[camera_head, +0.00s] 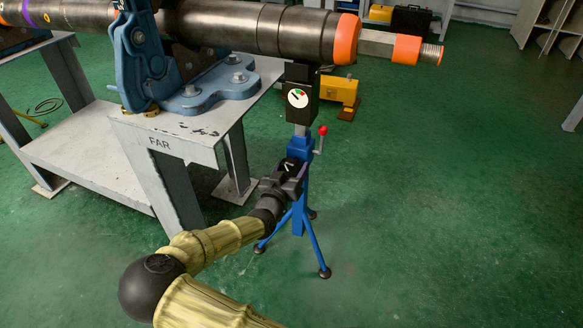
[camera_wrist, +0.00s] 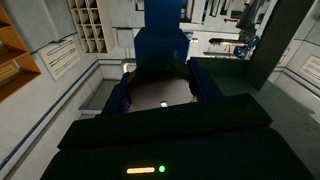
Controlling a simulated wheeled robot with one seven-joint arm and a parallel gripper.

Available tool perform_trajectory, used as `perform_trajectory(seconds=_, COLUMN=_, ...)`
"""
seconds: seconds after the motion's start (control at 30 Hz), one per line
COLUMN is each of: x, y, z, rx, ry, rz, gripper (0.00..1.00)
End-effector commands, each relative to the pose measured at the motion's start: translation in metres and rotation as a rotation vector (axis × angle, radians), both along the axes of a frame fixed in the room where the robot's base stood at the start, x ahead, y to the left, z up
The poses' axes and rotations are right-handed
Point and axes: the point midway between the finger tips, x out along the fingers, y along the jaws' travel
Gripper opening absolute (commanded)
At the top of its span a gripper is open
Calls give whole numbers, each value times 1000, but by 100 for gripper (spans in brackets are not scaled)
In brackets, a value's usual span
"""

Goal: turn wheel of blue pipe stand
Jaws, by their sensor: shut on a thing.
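The blue pipe stand (camera_head: 299,222) stands upright on its tripod legs, right of the grey table. A black block with a dial gauge (camera_head: 298,98) sits at its top, under the pipe's end. A small crank with a red knob (camera_head: 322,131) sticks out on its right side. My gripper (camera_head: 292,170) is at the front of the blue post, below the crank, and is shut on a dark part there. In the wrist view the blue post (camera_wrist: 160,45) rises behind a dark rounded part (camera_wrist: 160,72), apparently the wheel, between the fingers. Most of the wheel is hidden or dark.
A thick dark pipe (camera_head: 250,28) with an orange collar lies across a blue vise (camera_head: 200,95) on the grey table (camera_head: 175,137), left of the stand. A yellow thing (camera_head: 341,90) stands on the floor behind. The green floor (camera_head: 450,200) at right is clear.

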Motion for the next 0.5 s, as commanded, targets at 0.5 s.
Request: perform_trajectory(seconds=0.5, x=0, y=0, z=-3, rx=233, ry=-79, rz=-2, gripper=38)
